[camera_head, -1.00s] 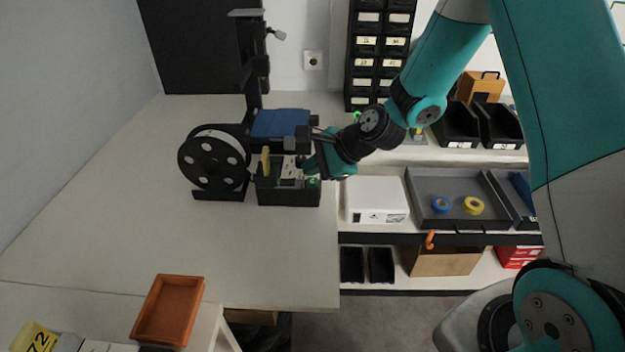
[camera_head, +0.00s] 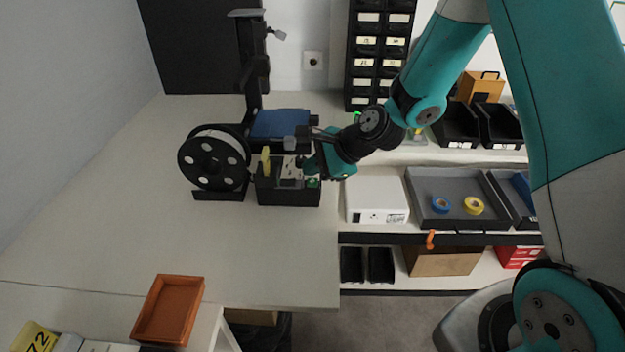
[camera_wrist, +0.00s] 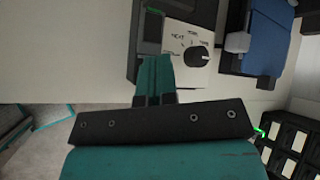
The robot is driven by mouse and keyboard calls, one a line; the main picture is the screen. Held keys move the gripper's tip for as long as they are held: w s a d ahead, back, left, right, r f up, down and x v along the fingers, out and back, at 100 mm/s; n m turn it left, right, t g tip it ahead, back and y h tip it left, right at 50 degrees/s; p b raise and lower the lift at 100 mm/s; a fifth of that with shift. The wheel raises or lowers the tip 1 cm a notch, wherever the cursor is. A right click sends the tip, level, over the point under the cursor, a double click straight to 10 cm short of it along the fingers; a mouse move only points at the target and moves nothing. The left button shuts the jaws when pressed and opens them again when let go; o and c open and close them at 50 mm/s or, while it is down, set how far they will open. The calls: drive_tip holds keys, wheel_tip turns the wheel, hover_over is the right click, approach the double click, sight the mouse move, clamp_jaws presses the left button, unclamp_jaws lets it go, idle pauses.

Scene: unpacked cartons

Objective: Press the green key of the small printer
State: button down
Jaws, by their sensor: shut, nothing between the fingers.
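The small printer is a black box-shaped unit (camera_head: 288,196) with a light control panel on top, standing near the right edge of the table. Contact cannot be told.
A white box (camera_head: 376,200) and a grey tray (camera_head: 454,186) are to the right.

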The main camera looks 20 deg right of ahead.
sight(313, 182)
drive_tip(key=shift+f, duration=0.1)
drive_tip(key=shift+f, duration=0.35)
drive_tip(key=shift+f+b, duration=0.45)
drive_tip(key=shift+f, duration=0.05)
idle(0.7)
idle(0.4)
drive_tip(key=shift+r+p, duration=0.9)
drive_tip(key=shift+r, duration=0.05)
wheel_tip(313, 182, up, 5)
drive_tip(key=p, duration=0.4)
drive_tip(key=shift+p, duration=0.3)
